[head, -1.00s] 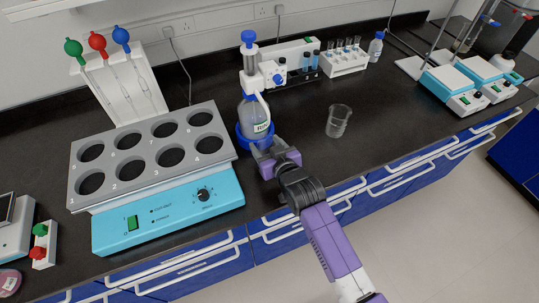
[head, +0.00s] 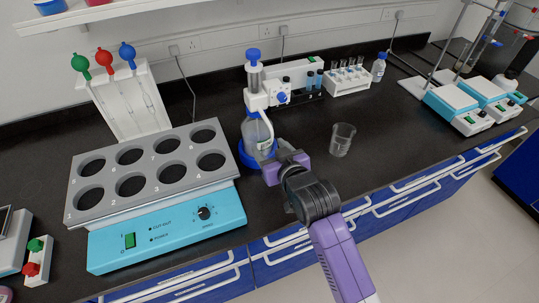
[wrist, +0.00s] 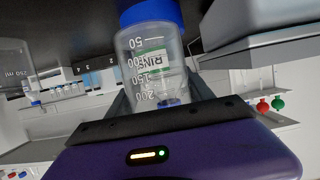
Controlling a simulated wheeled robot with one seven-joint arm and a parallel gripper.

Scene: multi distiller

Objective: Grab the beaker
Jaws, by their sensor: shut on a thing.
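The clear glass beaker (head: 342,140) stands upright on the black bench, right of my gripper and apart from it. In the wrist view a clear wall marked 250 ml (wrist: 14,75) shows at the left edge. My gripper (head: 275,153) is at the front right of a clear bottle (head: 254,134) with a blue-topped pump and a blue base. In the wrist view this labelled, graduated bottle (wrist: 152,62) appears inverted between the fingers, and my gripper is shut on it. The finger contact is partly hidden.
A blue heater with a grey holed block (head: 150,165) stands left of the bottle. A white box and tube rack (head: 347,80) are behind. Blue and white balances (head: 465,105) stand at far right. Bench between beaker and balances is clear.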

